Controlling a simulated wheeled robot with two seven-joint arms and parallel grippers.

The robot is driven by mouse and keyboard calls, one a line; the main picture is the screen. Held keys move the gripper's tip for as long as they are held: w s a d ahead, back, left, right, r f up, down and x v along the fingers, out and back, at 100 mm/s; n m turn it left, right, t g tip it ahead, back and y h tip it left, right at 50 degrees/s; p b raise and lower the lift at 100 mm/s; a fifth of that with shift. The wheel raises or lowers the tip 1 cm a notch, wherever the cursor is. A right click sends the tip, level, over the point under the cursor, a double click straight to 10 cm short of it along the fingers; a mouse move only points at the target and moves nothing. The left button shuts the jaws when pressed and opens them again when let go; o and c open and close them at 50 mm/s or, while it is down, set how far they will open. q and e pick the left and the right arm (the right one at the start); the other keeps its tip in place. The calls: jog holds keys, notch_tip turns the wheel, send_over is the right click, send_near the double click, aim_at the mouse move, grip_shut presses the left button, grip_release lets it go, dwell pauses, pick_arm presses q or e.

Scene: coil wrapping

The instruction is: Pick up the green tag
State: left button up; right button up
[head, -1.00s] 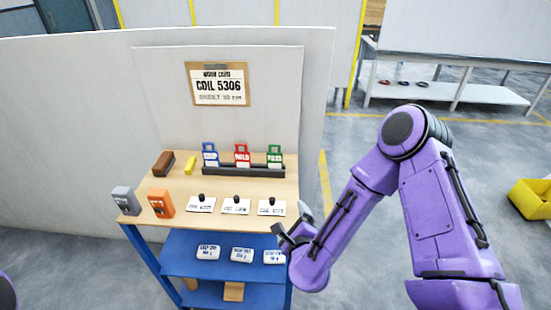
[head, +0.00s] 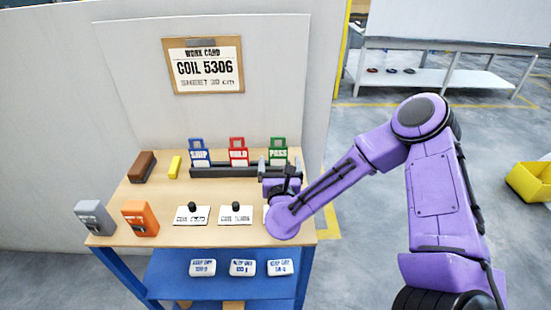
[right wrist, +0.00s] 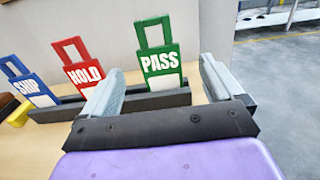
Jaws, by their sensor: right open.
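The green tag (head: 279,152), marked PASS, stands upright in a dark rack (head: 232,172) at the back right of the table. It also shows in the right wrist view (right wrist: 160,60), ahead of and between my fingers. My right gripper (head: 278,164) is open and empty, just in front of the green tag. Its two fingers also show in the right wrist view (right wrist: 162,85), one on each side of the tag and apart from it. The tag's lower end is hidden in the rack. My left gripper is not in view.
A red HOLD tag (head: 238,150) and a blue SHIP tag (head: 199,152) stand left in the same rack. Cards with black knobs (head: 192,215), an orange device (head: 140,218) and a grey device (head: 95,217) lie nearer the front. A board with a work card (head: 203,65) stands behind.

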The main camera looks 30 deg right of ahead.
aim_at(278, 151)
jog(key=p+x, duration=0.3)
jog(key=x, duration=0.5)
jog(key=shift+w+f, duration=0.1)
jog(key=shift+f, duration=0.05)
jog(key=shift+w+f, duration=0.2)
jog(key=shift+w, duration=0.05)
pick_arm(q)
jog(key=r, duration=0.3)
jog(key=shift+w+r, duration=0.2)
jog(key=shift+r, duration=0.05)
pick_arm(e)
jog(key=shift+s, duration=0.1)
jog(key=c, duration=1)
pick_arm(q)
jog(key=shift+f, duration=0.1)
pick_arm(e)
jog(key=shift+r, duration=0.15)
jog(key=shift+c, duration=0.2)
jog(key=shift+r+b, duration=0.2)
jog(key=shift+b, duration=0.15)
notch_tip(278, 151, up, 3)
jog(key=shift+f+b, duration=0.25)
jog(key=shift+b, duration=0.45)
pick_arm(q)
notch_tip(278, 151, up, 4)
jog(key=p, duration=0.6)
pick_arm(e)
jog(key=s+r, duration=1)
jog(key=s, duration=0.4)
jog(key=shift+a, duration=0.25)
